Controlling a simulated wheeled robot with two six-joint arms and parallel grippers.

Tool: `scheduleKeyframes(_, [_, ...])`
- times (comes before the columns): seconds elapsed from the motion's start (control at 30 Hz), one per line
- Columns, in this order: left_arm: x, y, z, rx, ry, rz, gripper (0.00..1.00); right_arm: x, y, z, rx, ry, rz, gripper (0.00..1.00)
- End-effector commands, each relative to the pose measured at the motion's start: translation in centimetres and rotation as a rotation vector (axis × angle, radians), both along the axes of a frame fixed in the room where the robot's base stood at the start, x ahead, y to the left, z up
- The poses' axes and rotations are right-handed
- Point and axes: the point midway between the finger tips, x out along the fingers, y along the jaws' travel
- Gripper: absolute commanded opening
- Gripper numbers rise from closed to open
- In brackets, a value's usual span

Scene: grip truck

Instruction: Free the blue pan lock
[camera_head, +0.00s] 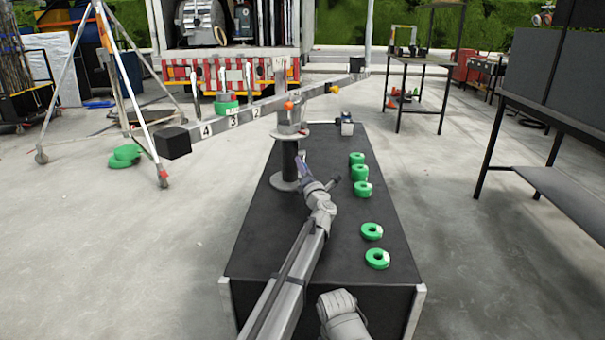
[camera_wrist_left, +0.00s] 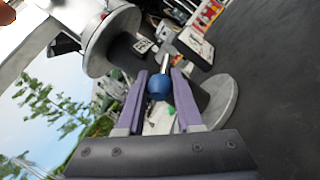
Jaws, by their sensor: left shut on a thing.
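The blue pan lock is a round blue knob (camera_wrist_left: 158,88) on a short pale lever, seen in the wrist view in front of the dark column. My left gripper (camera_wrist_left: 160,80) has its two purple fingers on either side of the knob and is shut on it. In the head view the left gripper (camera_head: 302,162) is beside the dark column (camera_head: 290,158) under the crane head, and the knob is hidden or too small to tell. The orange knob (camera_head: 289,106) is higher on the head. My right gripper is not in view; only a grey part of that arm shows at the bottom.
The column stands on a black box (camera_head: 300,245). Several green ring weights (camera_head: 371,231) sit along its right side. A long numbered beam (camera_head: 260,108) crosses above the column, with a black block (camera_head: 173,143) at its left end. A white tripod stands at left.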

Motion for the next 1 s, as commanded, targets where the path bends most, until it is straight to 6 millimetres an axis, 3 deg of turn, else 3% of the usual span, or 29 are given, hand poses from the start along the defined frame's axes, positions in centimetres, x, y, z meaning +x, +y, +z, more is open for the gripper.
scheduleKeyframes(0.37, [-0.01, -0.01, -0.05, -0.004, -0.016, -0.002, 0.00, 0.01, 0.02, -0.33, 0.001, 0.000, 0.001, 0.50])
scheduleKeyframes(0.4, [-0.01, -0.01, -0.05, -0.003, -0.015, -0.002, 0.36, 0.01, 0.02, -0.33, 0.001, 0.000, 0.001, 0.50])
scheduleKeyframes(0.63, [0.00, -0.03, -0.05, -0.002, -0.015, -0.002, 0.62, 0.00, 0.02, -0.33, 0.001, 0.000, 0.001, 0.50])
scheduleKeyframes(1.0, [-0.21, 0.09, -0.14, -0.002, -0.015, -0.002, 0.63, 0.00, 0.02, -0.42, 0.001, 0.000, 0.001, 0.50])
